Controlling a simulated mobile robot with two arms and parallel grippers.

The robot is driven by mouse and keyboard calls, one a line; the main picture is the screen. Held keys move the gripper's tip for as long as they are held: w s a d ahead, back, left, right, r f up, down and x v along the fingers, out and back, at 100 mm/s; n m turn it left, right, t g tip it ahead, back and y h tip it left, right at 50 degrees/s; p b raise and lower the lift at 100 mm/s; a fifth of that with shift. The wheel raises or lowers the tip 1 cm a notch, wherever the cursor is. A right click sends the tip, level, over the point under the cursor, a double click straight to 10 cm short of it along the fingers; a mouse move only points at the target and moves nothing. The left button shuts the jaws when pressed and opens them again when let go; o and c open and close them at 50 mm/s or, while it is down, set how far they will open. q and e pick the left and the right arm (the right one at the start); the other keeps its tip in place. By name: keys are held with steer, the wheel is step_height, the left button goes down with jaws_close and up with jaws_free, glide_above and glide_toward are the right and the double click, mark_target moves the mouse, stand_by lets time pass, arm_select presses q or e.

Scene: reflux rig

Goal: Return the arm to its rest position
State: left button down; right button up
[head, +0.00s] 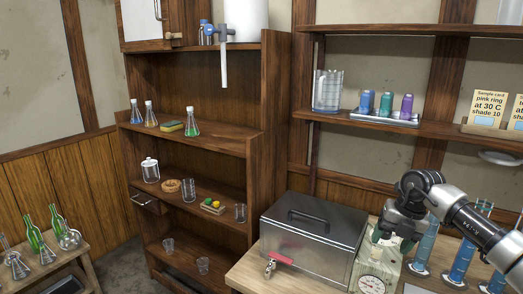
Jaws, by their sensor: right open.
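My right arm comes in from the right edge in the head view. Its dark gripper (391,241) points down, its fingers open with nothing seen between them. It hangs over the bench, just right of a metal box and in front of or above a pale dial device (376,274). From this one view I cannot tell how far above the device the fingertips are. My left gripper is not in view.
Blue cylinders (462,260) stand close right of the gripper. A wall shelf (400,126) above holds a beaker, coloured vials and cards. A wooden shelf unit (215,141) stands left.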

steer(key=s+a+f+n+t+y, duration=0.15)
steer(key=a+y, duration=0.25)
steer(key=a, duration=0.5)
steer(key=s+a+f+n+y, duration=0.1)
steer(key=a+f+y, duration=0.2)
steer(key=a, duration=0.6)
steer(key=s+a+r+m+t+y, duration=0.5)
steer(key=a+m+t+y, duration=0.2)
steer(key=a+t+y, duration=0.15)
steer(key=s+d+f+m+t+h, duration=0.2)
steer(key=s+d+f+m+h, duration=0.3)
steer(key=m+h, duration=0.5)
steer(key=s+d+f+m+t+h, duration=0.25)
steer(key=d+f+m+h, duration=0.45)
steer(key=m, duration=0.5)
steer(key=s+d+f+m+g, duration=0.1)
steer(key=s+f+g, duration=0.25)
steer(key=s, duration=0.45)
steer(key=s+d+f+m+g, duration=0.1)
steer(key=s+d+f+g, duration=0.1)
steer(key=s+g, duration=0.4)
steer(key=s+d+f+m+g, duration=0.1)
steer(key=s+f+g, duration=0.2)
steer(key=s, duration=0.6)
step_height(320, 180, down, 26)
steer(key=s+d+f+g, duration=0.2)
steer(key=s+f, duration=1.4)
steer(key=shift+s+d+h, duration=0.3)
steer(key=shift+s+h, duration=0.05)
steer(key=shift+h, duration=0.1)
